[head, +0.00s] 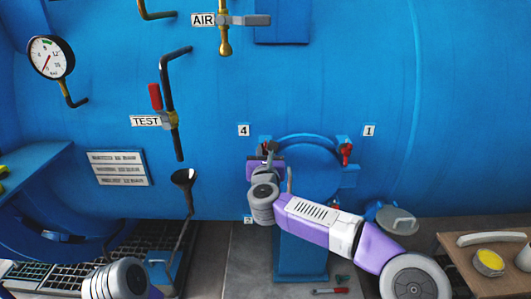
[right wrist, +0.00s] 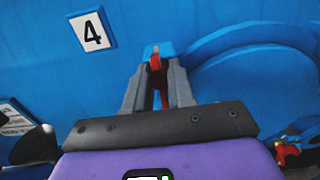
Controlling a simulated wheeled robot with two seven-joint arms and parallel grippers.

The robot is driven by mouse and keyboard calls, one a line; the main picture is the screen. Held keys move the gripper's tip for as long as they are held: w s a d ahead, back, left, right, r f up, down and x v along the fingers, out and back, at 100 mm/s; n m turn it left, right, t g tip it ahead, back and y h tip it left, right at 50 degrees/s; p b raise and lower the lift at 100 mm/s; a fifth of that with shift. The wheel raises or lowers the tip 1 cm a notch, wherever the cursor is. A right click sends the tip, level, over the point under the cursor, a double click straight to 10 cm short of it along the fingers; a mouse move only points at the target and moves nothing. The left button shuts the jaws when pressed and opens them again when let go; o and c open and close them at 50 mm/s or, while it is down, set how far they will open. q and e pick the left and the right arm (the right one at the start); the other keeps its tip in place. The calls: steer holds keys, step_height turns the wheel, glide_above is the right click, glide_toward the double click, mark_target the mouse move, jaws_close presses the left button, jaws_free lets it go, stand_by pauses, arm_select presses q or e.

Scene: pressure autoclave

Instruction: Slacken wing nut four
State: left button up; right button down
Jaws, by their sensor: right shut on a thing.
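Wing nut four is red and sits beside the label "4" (head: 243,130) on the blue vessel wall. In the right wrist view the red wing nut (right wrist: 155,63) shows between the fingertips of my right gripper (right wrist: 157,82), which is shut on it. In the head view my right gripper (head: 268,156) reaches the upper left edge of the round blue cover (head: 312,168) and mostly hides this nut. The label "4" also shows in the right wrist view (right wrist: 92,31), up and left of the fingers. My left gripper is not in view.
Another red wing nut (head: 346,151) sits near the label "1" (head: 369,130). A pressure gauge (head: 50,57), the AIR valve (head: 225,20) and the TEST valve (head: 156,97) are on the wall. A wooden table (head: 462,262) stands at right. Tools (head: 330,291) lie on the floor.

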steer(key=shift+n, duration=0.3)
steer(key=n, duration=0.3)
steer(key=shift+a+n+p, duration=0.15)
steer(key=shift+n+p, duration=0.15)
steer(key=shift+p, duration=0.05)
steer(key=n+p, duration=0.1)
steer(key=n, duration=0.2)
steer(key=shift+a, duration=0.1)
steer(key=n+p, duration=0.2)
steer(key=n, duration=0.4)
steer(key=n+p, duration=0.3)
steer(key=n, duration=0.4)
steer(key=f+n+p, duration=0.1)
steer(key=n+p, duration=0.1)
steer(key=n, duration=0.5)
steer(key=shift+p, duration=0.35)
steer(key=shift+f+n+p, duration=0.15)
steer(key=shift+n+p, duration=0.35)
steer(key=shift+n, duration=0.7)
